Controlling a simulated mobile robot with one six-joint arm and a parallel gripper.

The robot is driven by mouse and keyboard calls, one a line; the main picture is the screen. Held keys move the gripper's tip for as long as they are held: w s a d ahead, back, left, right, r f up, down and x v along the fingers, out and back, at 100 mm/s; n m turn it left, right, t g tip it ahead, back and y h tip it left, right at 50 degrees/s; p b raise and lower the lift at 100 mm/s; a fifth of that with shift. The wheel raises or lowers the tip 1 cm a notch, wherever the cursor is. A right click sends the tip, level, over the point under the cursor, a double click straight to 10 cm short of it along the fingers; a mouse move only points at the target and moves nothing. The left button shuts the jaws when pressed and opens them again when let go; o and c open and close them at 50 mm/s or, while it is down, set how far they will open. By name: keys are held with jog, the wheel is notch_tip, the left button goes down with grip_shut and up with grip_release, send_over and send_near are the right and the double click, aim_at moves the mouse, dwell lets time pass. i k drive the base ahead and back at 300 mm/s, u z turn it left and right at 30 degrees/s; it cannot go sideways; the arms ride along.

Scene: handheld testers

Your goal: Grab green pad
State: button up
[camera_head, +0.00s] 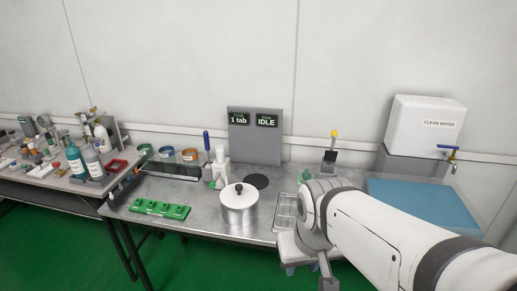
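A flat green pad-like block (150,208) with several small raised or recessed spots lies at the left front of the grey metal table. A smaller green item (305,175) shows just behind my arm, partly hidden, and I cannot tell what it is. My arm reaches in from the lower right and bends down in front of the table. The end of my arm, with my gripper (328,284), is at the bottom edge, right of the green block and well apart from it. Its fingers are not clear.
A lidded metal pot (239,212) stands between the green block and my arm. A wire rack (286,212) lies right of the pot. Behind are coloured cups (190,155), a grey display panel (255,142) and a clean-water tank (424,125). Bottles (94,163) crowd the left table.

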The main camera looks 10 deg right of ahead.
aim_at(306, 175)
jog(key=i, duration=1.15)
jog(key=z, duration=0.6)
jog(key=k, duration=0.7)
jog(key=z, duration=0.2)
jog(key=i, duration=0.75)
jog(key=u, duration=0.05)
